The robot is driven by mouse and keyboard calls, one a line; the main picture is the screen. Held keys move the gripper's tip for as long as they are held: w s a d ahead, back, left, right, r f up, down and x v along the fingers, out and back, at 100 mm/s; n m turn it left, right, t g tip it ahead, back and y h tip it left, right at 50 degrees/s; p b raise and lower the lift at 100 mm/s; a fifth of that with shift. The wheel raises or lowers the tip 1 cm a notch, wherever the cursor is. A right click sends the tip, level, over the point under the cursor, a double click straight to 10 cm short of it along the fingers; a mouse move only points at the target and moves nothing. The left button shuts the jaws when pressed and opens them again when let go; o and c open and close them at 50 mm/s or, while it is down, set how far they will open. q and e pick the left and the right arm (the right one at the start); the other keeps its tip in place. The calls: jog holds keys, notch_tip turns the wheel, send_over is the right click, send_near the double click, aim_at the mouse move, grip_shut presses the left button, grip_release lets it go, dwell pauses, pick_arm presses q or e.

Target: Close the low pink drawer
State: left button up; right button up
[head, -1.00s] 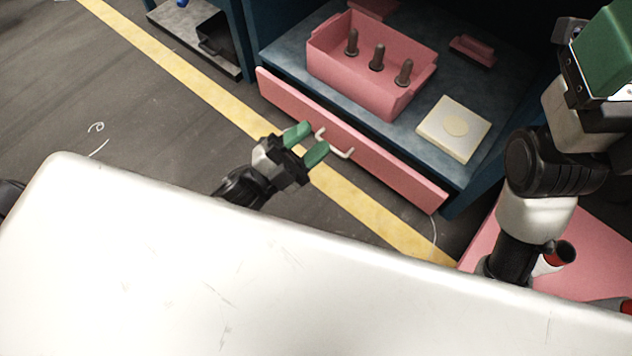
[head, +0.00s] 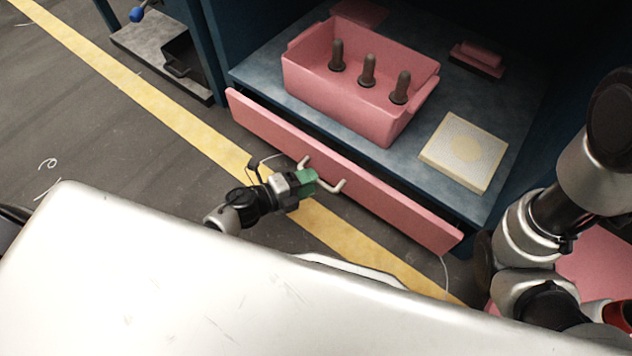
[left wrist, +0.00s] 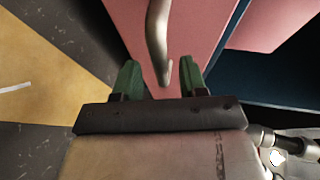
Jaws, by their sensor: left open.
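The low pink drawer (head: 330,165) is at the bottom of the dark blue cabinet, with its front standing a little out from the cabinet body. Its pale bar handle (head: 338,187) is near the middle of the front. My left gripper (head: 309,181) is at the handle, with green fingertips close to the drawer front. In the left wrist view, the open fingers (left wrist: 159,75) stand on either side of the lower end of the handle (left wrist: 157,40), with the pink drawer front (left wrist: 195,30) beyond. I cannot tell whether they touch it. My right gripper is out of view.
On the cabinet shelf (head: 265,75) stand a pink bin (head: 345,105) with several dark pegs, a cream block (head: 464,152) and a small pink piece (head: 478,58). A yellow floor line (head: 180,115) runs past the drawer. My white base fills the foreground.

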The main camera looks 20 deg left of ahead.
pick_arm(q)
jog(key=shift+b+x, duration=0.3)
jog(key=shift+x, duration=1)
grip_shut()
